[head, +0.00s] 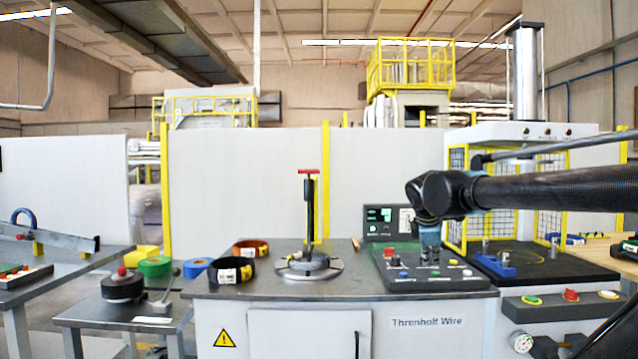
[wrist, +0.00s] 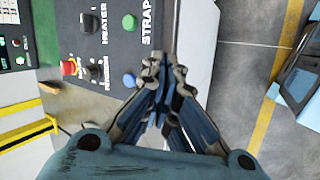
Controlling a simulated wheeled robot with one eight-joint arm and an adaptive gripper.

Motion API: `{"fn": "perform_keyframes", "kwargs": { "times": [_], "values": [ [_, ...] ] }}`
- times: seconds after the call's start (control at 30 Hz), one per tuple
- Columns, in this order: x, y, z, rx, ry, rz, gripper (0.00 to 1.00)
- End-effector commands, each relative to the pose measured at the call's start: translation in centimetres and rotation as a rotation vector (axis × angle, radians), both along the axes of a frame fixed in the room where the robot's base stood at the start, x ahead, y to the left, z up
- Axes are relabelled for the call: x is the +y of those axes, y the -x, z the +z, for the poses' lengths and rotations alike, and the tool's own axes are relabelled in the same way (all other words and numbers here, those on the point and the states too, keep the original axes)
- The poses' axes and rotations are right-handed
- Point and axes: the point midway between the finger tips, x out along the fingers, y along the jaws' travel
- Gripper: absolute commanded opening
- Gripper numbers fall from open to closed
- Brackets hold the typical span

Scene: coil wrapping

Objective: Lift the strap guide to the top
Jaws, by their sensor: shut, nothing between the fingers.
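My gripper (head: 430,256) hangs over the control panel (head: 385,273), pointing down. In the wrist view its fingertips (wrist: 163,64) are together and empty. They lie beside the blue button (wrist: 129,80) and below the partly hidden label beginning "STRAP". A green button (wrist: 129,22) sits on the panel above the blue one. I cannot tell whether the fingers touch the panel. An upright black post (head: 309,215) with a red T-handle (head: 308,171) stands on a round metal base to the left. No part is labelled strap guide, so I cannot tell whether this post is it.
Black and orange rolls (head: 231,270) lie on the bench left of the post. A red knob (wrist: 68,67) stands up from the panel. A yellow mesh cage (head: 458,200) stands right of the panel. The grey bench top between post and panel is mostly clear.

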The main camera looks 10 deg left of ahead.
Motion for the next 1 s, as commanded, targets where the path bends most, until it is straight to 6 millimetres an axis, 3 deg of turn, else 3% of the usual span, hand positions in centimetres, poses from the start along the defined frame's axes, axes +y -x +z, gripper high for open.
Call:
{"fn": "perform_keyframes", "kwargs": {
  "times": [0.1, 0.3, 0.5, 0.6, 0.7, 0.8, 1.0],
  "values": [
    [5.5, -3.8, 4.7, -0.056, 0.162, 0.28, 0.0],
    [15.9, -8.3, 12.0, -0.167, 0.465, 0.724, 0.0],
    [27.0, -9.9, 18.0, -0.292, 0.768, 1.096, 0.0],
    [31.2, -9.9, 20.0, -0.342, 0.887, 1.22, 0.0],
    [34.1, -9.7, 21.3, -0.376, 0.971, 1.301, 0.0],
    [35.6, -9.6, 22.0, -0.395, 1.018, 1.343, 0.0],
    [36.3, -10.7, 21.5, -0.4, 1.034, 1.355, 0.0]
  ]
}}
